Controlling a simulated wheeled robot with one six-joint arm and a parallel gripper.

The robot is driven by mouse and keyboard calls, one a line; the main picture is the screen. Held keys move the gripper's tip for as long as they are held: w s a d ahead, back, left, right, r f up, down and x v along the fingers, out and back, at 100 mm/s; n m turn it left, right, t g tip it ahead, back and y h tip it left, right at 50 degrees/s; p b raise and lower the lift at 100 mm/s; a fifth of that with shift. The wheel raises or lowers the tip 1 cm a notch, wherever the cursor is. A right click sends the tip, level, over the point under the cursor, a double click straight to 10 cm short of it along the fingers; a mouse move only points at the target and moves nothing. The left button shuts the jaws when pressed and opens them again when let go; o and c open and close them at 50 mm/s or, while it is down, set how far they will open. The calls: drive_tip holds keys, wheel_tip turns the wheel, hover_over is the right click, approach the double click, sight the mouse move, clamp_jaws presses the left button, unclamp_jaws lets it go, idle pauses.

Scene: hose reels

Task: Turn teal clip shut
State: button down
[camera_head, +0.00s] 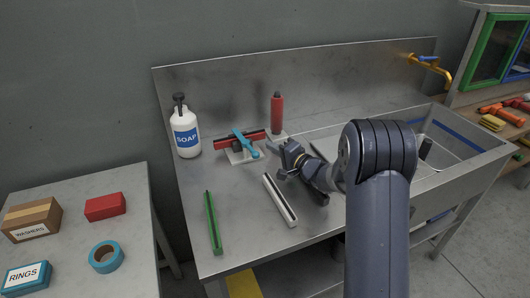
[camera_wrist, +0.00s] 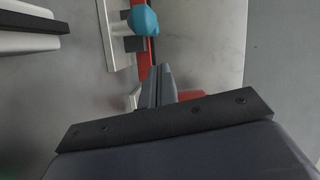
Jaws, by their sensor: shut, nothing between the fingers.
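The teal clip (camera_head: 246,144) is a bar lying at an angle across a red bar (camera_head: 226,143) on a pale base plate (camera_head: 235,158) on the metal counter. Its rounded teal end (camera_wrist: 142,20) shows at the top of the wrist view, beside a dark block (camera_wrist: 134,44). My gripper (camera_head: 279,146) is shut and empty, to the right of the clip's near end and apart from it. In the wrist view, the closed fingers (camera_wrist: 158,72) point towards the teal end with a gap between. The rest of the clip is out of that view.
A red bottle (camera_head: 277,113) stands close behind my gripper. A soap bottle (camera_head: 185,132) stands at left. A white grooved bar (camera_head: 279,200) and a green bar (camera_head: 213,223) lie in front. The sink (camera_head: 440,155) is at right. The counter between the bars is clear.

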drive_tip(key=a, duration=0.1)
drive_tip(key=s, duration=0.1)
drive_tip(key=a, duration=0.1)
drive_tip(key=shift+s+a+f, duration=0.25)
drive_tip(key=shift+s+a, duration=0.1)
drive_tip(key=shift+s, duration=0.05)
drive_tip(key=shift+s+a+p, duration=0.4)
drive_tip(key=shift+s+a, duration=0.15)
drive_tip(key=shift+a, duration=0.2)
drive_tip(key=shift+f, duration=0.15)
drive_tip(key=shift+a, duration=0.1)
